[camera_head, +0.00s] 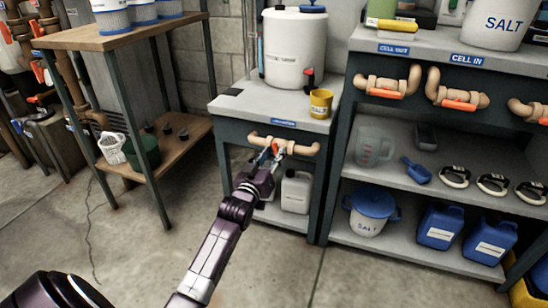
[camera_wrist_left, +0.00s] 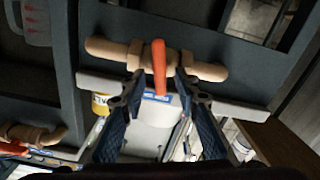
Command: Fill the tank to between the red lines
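Below the stand's top runs a tan pipe valve (camera_head: 298,147) with an orange-red handle (camera_wrist_left: 159,68). My left gripper (camera_head: 270,160) is at this valve. In the left wrist view its two fingers (camera_wrist_left: 158,88) are apart, one on each side of the handle, with gaps visible. The handle lies across the pipe there. My right gripper is in neither view.
A yellow cup (camera_head: 320,103) stands by the tank. A white jug (camera_head: 296,192) is on the stand's lower shelf. Right are shelves with a clear pitcher (camera_head: 374,147), blue canisters (camera_head: 438,227) and more valves. A wooden shelf unit (camera_head: 120,38) is left. The floor between is clear.

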